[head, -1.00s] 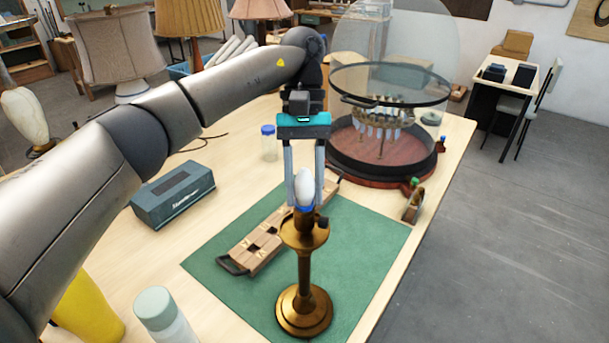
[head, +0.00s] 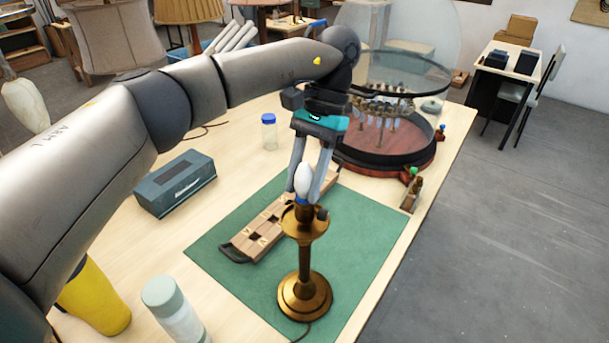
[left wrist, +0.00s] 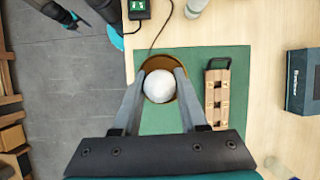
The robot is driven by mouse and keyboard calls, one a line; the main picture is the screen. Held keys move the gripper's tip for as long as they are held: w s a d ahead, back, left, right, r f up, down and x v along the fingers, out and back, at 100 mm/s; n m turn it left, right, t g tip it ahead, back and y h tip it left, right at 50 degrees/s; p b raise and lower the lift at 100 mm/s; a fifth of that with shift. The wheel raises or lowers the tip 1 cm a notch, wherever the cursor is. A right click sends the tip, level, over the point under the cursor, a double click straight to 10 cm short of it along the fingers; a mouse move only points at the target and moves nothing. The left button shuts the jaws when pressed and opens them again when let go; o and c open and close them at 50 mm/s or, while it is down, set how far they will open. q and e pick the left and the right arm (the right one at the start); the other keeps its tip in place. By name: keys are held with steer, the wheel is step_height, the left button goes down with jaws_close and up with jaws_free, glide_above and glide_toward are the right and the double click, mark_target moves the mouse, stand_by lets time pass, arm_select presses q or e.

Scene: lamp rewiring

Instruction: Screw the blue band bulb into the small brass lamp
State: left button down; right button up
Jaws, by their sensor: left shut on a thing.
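The small brass lamp (head: 304,262) stands upright on the green mat (head: 348,232). The white bulb (head: 304,178), with a blue band (head: 301,200) at its base, sits upright at the lamp's socket. My left gripper (head: 304,188) comes down from above and is shut on the bulb. In the left wrist view the bulb (left wrist: 159,86) lies between the two fingers, over the brass cup (left wrist: 152,64). The fingers partly hide the socket, so I cannot tell how deep the bulb sits.
A wooden block holder (head: 262,232) lies left of the lamp on the mat. A dark grey box (head: 175,184), a blue-capped jar (head: 269,132), a pale-lidded bottle (head: 172,308) and a yellow object (head: 98,300) stand on the table. A round glass-lidded case (head: 385,150) is behind.

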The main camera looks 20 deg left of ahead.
arm_select(q)
steer(key=shift+m+y, duration=0.4)
steer(key=shift+m, duration=0.5)
steer(key=shift+c, duration=1.8)
jaws_free()
